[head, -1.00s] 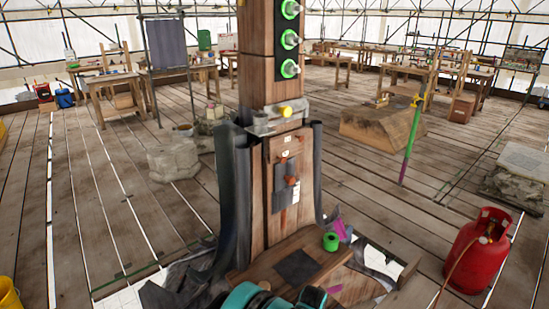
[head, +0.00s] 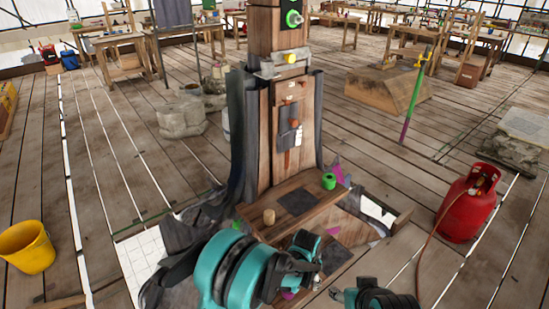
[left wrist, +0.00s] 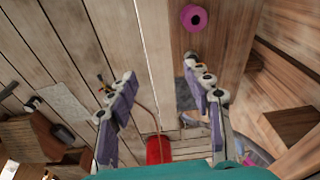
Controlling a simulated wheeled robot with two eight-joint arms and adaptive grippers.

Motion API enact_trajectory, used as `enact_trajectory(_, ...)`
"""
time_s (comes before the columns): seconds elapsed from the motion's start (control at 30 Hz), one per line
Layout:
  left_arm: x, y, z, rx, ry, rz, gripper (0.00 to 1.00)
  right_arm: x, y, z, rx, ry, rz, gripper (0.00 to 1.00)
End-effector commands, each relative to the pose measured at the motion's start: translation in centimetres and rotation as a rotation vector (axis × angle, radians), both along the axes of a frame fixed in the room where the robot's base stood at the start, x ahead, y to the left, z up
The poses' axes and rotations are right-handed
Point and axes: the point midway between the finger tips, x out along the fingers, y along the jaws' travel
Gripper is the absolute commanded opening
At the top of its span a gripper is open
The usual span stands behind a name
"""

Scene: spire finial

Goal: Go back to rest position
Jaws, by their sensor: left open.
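My left arm comes in at the bottom of the head view, with teal and black links in front of the wooden step. My left gripper (left wrist: 168,88) shows in the left wrist view with its two purple-grey fingers spread wide and nothing between them. In the head view its end (head: 314,274) is small and partly hidden by its own links. My right arm (head: 372,297) shows only as a teal and black piece at the bottom edge, right of centre; its finger state is unclear.
A wooden post (head: 285,135) rises from a step (head: 255,236) bearing a green roll (head: 329,181) and a tan cork-like cylinder (head: 269,216). A red gas bottle (head: 466,207) with a hose stands right. A yellow bucket (head: 27,248) stands left. Open plank floor lies on both sides.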

Motion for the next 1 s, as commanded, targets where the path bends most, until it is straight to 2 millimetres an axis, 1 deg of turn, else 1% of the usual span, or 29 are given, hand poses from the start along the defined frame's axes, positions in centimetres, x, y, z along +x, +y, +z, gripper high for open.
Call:
enact_trajectory(0.03,0.1,0.7,1.1,-0.004,-0.007,0.017,0.51,0.0,0.0,0.0,0.000,0.000,0.000,0.54)
enact_trajectory(0.17,0.5,2.4,4.0,-0.016,-0.028,0.063,0.51,0.0,0.0,0.0,0.000,0.000,0.000,0.54)
enact_trajectory(0.27,0.5,4.3,6.8,-0.028,-0.048,0.109,0.51,0.0,0.0,0.0,0.000,0.000,0.000,0.54)
enact_trajectory(0.37,0.3,6.8,10.2,-0.044,-0.077,0.168,0.51,0.0,0.0,0.0,0.000,0.000,0.000,0.54)
enact_trajectory(0.4,0.0,8.0,11.7,-0.052,-0.091,0.198,0.51,0.0,0.0,0.0,0.000,0.000,0.000,0.54)
enact_trajectory(0.47,-0.6,10.0,14.0,-0.064,-0.113,0.245,0.51,0.0,0.0,0.0,0.000,0.000,0.000,0.54)
enact_trajectory(0.5,-1.1,11.3,15.5,-0.072,-0.129,0.277,0.51,0.0,0.0,0.0,0.000,0.000,0.000,0.54)
enact_trajectory(0.57,-2.0,13.3,17.4,-0.084,-0.151,0.324,0.51,0.0,0.0,0.0,0.000,0.000,0.000,0.54)
enact_trajectory(0.6,-2.6,14.6,18.7,-0.092,-0.168,0.355,0.51,0.0,0.0,0.0,0.000,0.000,0.000,0.54)
enact_trajectory(0.7,-4.7,17.6,21.2,-0.111,-0.207,0.432,0.51,0.0,0.0,0.0,0.000,0.000,0.000,0.54)
enact_trajectory(0.83,-7.8,21.3,23.7,-0.136,-0.261,0.532,0.51,0.0,0.0,0.0,0.000,0.000,0.000,0.54)
enact_trajectory(0.9,-9.6,23.2,24.5,-0.148,-0.290,0.583,0.51,0.0,0.0,0.0,0.000,0.000,0.000,0.54)
enact_trajectory(1.0,-12.3,25.5,25.2,-0.164,-0.331,0.657,0.51,0.0,0.0,0.0,0.000,0.000,0.000,0.54)
